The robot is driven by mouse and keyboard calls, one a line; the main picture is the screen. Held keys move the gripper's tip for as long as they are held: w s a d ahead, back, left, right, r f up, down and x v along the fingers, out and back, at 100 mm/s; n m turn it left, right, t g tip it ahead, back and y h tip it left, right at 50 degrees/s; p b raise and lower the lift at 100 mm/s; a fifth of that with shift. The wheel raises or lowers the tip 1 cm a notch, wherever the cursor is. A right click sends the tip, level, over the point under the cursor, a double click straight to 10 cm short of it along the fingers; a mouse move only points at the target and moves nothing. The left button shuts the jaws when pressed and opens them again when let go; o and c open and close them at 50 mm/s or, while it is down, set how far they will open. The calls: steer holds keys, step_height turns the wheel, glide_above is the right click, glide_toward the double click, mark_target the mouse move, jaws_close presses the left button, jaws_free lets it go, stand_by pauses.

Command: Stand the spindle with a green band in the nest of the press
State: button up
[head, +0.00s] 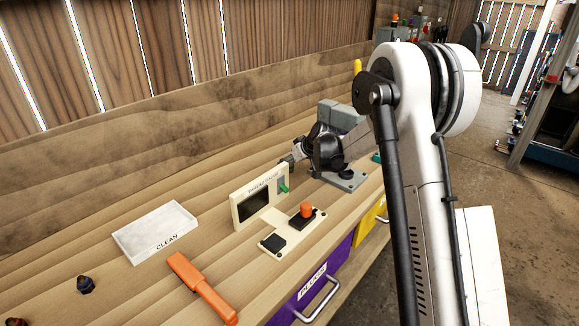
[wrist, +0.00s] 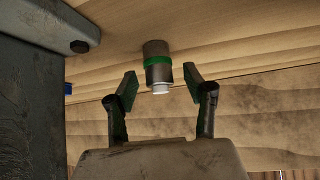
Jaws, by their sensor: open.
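The spindle with a green band (wrist: 157,64) shows in the wrist view, a dark grey cylinder with a pale narrow end, against the wooden bench. My gripper (wrist: 160,78) is open, one finger on each side of the spindle's line; I cannot tell how far the spindle is beyond the fingertips. In the head view I cannot make out the spindle; my gripper's fingers (head: 287,160) are small, behind the thread gauge. The grey press (head: 340,116) stands at the back right of the bench, partly covered by my wrist. Its nest cannot be made out.
The thread gauge (head: 242,209) stands left of the press, with a small panel bearing an orange knob (head: 306,210) before it. A white CLEAN tray (head: 157,229) and an orange-handled tool (head: 199,286) lie further left. A grey block (wrist: 32,95) fills the wrist view's left side.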

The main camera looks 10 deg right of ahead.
steer(key=shift+w+f, duration=0.1)
jaws_close()
stand_by(0.3)
